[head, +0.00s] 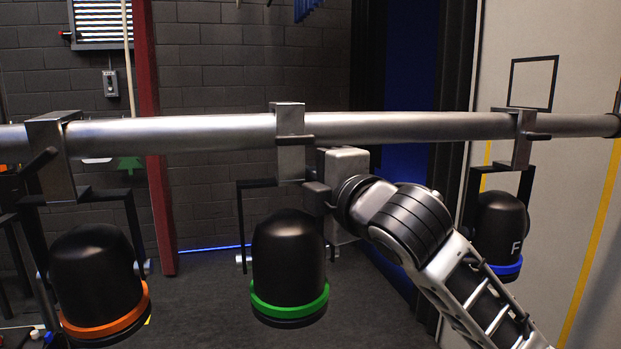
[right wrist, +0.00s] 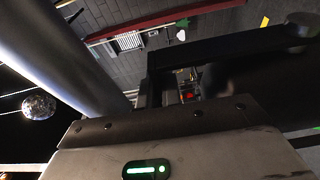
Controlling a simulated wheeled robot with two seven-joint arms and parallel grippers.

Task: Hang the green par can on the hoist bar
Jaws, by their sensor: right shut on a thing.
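The green par can (head: 290,255), a black can with a green ring, hangs upright below the hoist bar (head: 400,126) in the middle of the head view. Its grey hook clamp (head: 290,150) reaches over the top of the bar; whether it bears on the bar I cannot tell. My right gripper (head: 316,192) is shut on the green par can at its yoke, just below the clamp on the right. In the right wrist view the bar (right wrist: 65,60) runs along the left and a black yoke (right wrist: 200,58) crosses the middle. My left gripper is not in view.
An orange-ringed par can (head: 95,275) hangs from the bar at the left, and a blue-ringed one marked F (head: 500,235) at the right, behind my arm. A dark red post (head: 150,140) stands behind the bar. The bar is free between the clamps.

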